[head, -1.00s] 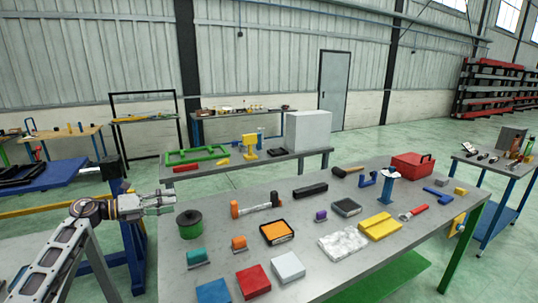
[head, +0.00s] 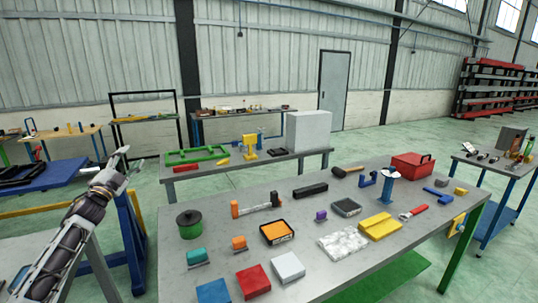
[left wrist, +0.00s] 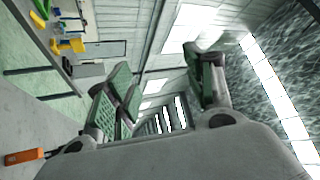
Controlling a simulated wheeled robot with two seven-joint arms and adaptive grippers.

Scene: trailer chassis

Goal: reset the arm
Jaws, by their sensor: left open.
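My left gripper (head: 124,152) is raised at the left side of the head view, left of the workbench and clear of it. It points up and away. In the left wrist view, its two green-padded fingers (left wrist: 165,90) stand apart with nothing between them. Behind them are the ceiling lights and the wall, tilted in the picture. My right gripper is not in view.
The grey workbench (head: 330,225) holds a green spool (head: 189,224), an orange-ended hammer (head: 255,205), a red toolbox (head: 411,166) and coloured blocks. A blue-topped table (head: 45,190) stands at the left. Green floor lies between the tables.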

